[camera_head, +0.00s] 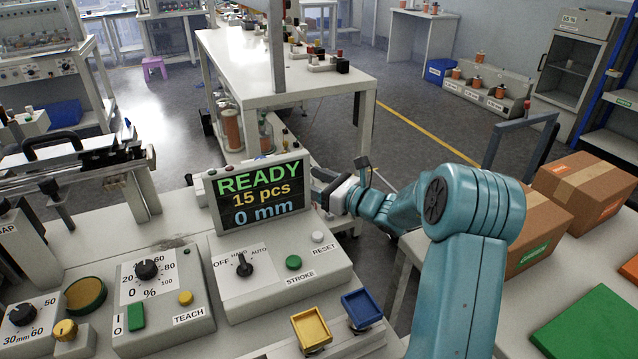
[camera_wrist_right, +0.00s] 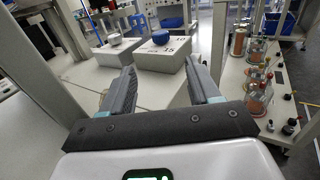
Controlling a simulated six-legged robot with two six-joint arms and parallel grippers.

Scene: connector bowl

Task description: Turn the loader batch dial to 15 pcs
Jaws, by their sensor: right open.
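The display (camera_head: 258,200) in the head view reads READY, 15 pcs and 0 mm. My right arm reaches past the display's right edge, and its gripper (camera_head: 325,188) is partly hidden there. In the right wrist view my right gripper (camera_wrist_right: 160,70) is open with nothing between its fingers. Beyond the fingertips is a pale box (camera_wrist_right: 152,75) with a blue round knob (camera_wrist_right: 160,37) on top and small number marks, one looking like 15. The fingers are apart from the knob. The knob's exact pointing direction is too small to tell. My left gripper is out of view.
A second pale box with a grey-blue round top (camera_wrist_right: 114,39) stands left of the knob box. A control panel (camera_head: 285,285) with a black selector and buttons lies below the display. Yellow (camera_head: 311,329) and blue (camera_head: 361,308) trays sit in front. Cardboard boxes (camera_head: 585,183) stand right of my arm.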

